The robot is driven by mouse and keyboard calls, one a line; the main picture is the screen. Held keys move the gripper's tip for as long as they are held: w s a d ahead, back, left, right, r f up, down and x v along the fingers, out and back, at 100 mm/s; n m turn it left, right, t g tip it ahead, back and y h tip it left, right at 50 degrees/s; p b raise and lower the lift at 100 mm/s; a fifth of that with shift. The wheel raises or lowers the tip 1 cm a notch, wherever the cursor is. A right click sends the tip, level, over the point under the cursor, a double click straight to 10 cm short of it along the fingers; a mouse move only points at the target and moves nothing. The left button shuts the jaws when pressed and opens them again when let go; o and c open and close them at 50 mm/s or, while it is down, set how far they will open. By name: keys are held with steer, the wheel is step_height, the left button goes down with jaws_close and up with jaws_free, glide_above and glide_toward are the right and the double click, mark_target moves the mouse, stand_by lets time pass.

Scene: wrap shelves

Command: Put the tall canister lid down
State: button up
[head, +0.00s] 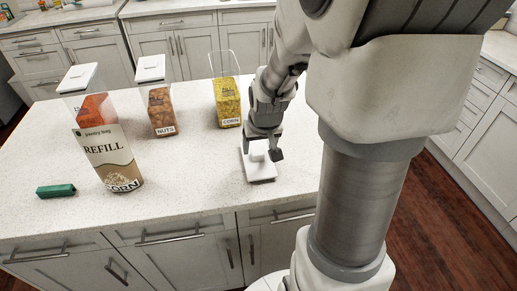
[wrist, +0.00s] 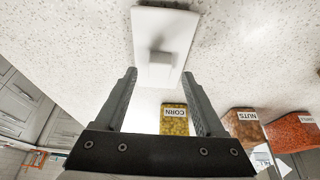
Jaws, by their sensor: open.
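The white canister lid (head: 259,168) lies flat on the speckled counter, its raised knob upward. My gripper (head: 261,152) is just above it, with its fingers near the knob. In the wrist view the lid (wrist: 160,45) and its knob lie beyond the fingertips of my gripper (wrist: 160,75), which are spread wide with nothing between them. The corn canister (head: 228,101) stands behind the lid, without a lid on top. It also shows in the wrist view (wrist: 174,126).
The nuts canister (head: 162,110) and another canister (head: 92,108) with orange contents stand to the left, both with white lids. A corn refill carton (head: 109,158) and a green block (head: 56,191) are at the front left. The counter between the carton and the lid is clear.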

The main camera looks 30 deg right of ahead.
steer(key=d+p+v, duration=0.1)
steer(key=v, duration=0.7)
steer(key=shift+a+r, duration=0.25)
steer(key=shift+a, duration=0.3)
